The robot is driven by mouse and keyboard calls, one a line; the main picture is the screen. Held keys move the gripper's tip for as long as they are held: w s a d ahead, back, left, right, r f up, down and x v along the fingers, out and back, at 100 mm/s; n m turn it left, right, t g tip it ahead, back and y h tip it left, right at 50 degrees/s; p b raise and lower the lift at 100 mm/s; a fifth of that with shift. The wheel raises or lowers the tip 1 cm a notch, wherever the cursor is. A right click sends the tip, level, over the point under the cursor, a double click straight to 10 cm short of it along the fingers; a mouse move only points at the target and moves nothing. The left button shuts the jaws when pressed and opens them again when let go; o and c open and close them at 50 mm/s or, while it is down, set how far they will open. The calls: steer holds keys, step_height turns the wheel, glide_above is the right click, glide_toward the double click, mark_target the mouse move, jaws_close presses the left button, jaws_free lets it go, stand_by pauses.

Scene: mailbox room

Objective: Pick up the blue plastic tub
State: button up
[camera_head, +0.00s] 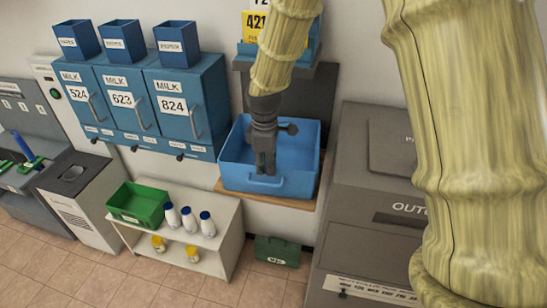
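The blue plastic tub (291,187) is a wide, open-topped blue box with a handle on its front wall. It stands upright on a wooden board in the middle of the camera_head view. My dark gripper (265,170) points down over the tub, overlapping its opening and front rim. I cannot tell whether it touches the tub. Its fingertips look close together, but I cannot tell whether they are open or shut. The gripper hides part of the tub's inside and front rim.
Blue milk lockers (190,105) with small bins on top hang to the left. Below, a white shelf (229,240) holds a green crate (140,206) and several bottles. A grey machine (365,215) stands close on the right. A green box (277,251) sits on the floor.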

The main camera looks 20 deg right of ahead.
steer(key=shift+f, duration=1.4)
steer(key=shift+c, duration=0.2)
jaws_close()
